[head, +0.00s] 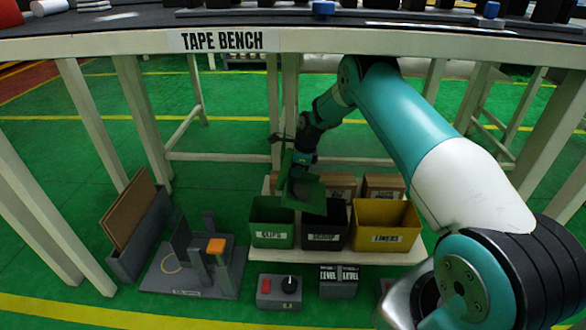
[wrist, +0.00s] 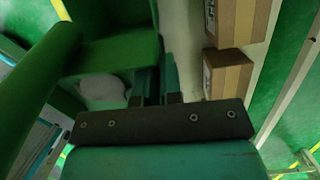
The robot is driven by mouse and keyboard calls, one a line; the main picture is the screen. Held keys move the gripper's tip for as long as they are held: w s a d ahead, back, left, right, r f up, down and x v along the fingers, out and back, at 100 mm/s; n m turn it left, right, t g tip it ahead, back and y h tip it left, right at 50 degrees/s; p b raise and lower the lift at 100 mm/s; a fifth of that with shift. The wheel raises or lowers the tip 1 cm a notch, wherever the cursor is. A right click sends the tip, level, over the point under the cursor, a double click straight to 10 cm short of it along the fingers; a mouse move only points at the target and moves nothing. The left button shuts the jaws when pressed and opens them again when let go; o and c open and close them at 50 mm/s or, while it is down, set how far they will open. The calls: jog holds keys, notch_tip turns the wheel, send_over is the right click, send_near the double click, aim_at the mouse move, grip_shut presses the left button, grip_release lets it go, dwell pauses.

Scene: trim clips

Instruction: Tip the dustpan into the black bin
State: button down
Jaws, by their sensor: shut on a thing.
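My gripper (head: 302,160) is shut on the green dustpan (head: 313,203), beneath the bench. In the wrist view, the dustpan (wrist: 115,58) fills the upper left, beside my gripper's fingers (wrist: 155,88). In the head view, the dustpan looks tilted and overlaps the rear left of the black bin (head: 322,238). I cannot tell how far above the bin it is. The bin's front label is partly legible and its inside is mostly hidden. A pale grey shape (wrist: 101,94) shows below the dustpan in the wrist view; I cannot tell what it is.
A green bin (head: 272,238) labelled CLIPS stands left of the black bin, and a yellow LINERS bin (head: 385,238) stands right. Cardboard boxes (head: 383,186) sit behind. The tape bench (head: 130,44) and its legs surround my arm. Grey fixtures (head: 190,268) stand at front left.

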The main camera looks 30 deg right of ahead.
jog(key=shift+s+d+r+t+y+p, duration=0.4)
jog(key=shift+d+r+t+y, duration=0.25)
jog(key=shift+y, duration=0.25)
jog(key=shift+s+d+f+t+y+b, duration=0.35)
jog(key=shift+d+t+y, duration=0.1)
jog(key=shift+d+y, duration=0.15)
jog(key=shift+s+d+t+y+b, duration=0.5)
jog(key=shift+d+t+y+b, duration=0.2)
jog(key=shift+y+b, duration=0.25)
jog(key=shift+a+r+p, duration=0.1)
jog(key=shift+r+p, duration=0.1)
jog(key=shift+p, duration=0.15)
